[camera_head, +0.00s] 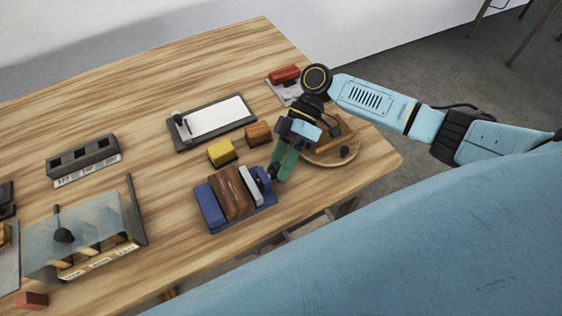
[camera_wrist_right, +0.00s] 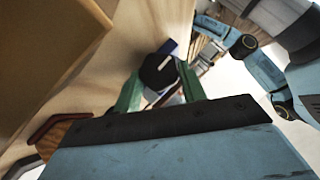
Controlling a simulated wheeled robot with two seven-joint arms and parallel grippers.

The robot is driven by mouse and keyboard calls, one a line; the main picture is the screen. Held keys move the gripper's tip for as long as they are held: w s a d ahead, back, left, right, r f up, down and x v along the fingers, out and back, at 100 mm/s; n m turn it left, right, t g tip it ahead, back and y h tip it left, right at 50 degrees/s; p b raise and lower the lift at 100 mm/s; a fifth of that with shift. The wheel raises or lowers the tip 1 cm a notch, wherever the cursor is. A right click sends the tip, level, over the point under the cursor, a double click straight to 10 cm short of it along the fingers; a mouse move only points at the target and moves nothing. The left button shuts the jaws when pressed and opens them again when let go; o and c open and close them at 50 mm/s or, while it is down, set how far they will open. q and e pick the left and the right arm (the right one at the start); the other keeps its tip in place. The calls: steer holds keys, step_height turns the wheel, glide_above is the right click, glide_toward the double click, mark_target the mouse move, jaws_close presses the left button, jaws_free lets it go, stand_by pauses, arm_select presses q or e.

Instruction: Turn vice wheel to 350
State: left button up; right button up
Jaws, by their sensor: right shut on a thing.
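The vice (camera_head: 231,198) stands on the wooden table, with blue body parts and a brown wooden block between its jaws. Its dark wheel (camera_wrist_right: 159,72) shows in the right wrist view with a pale mark on its face. In the head view the wheel is mostly hidden by my gripper. My right gripper (camera_head: 278,171) reaches the vice's right side, and its green fingers are shut on the wheel. It also shows in the right wrist view (camera_wrist_right: 161,88), with one finger on each side of the wheel. I cannot read any angle numbers. My left gripper is not in view.
A yellow block (camera_head: 222,152) and a brown block (camera_head: 258,133) lie behind the vice. A round wooden tray (camera_head: 372,153) is right of my gripper. A clipboard-like board (camera_head: 176,141), a slotted grey holder (camera_head: 112,151) and a clear-covered box (camera_head: 131,198) stand further left.

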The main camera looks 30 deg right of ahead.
stand_by(0.5)
steer(key=o, duration=1)
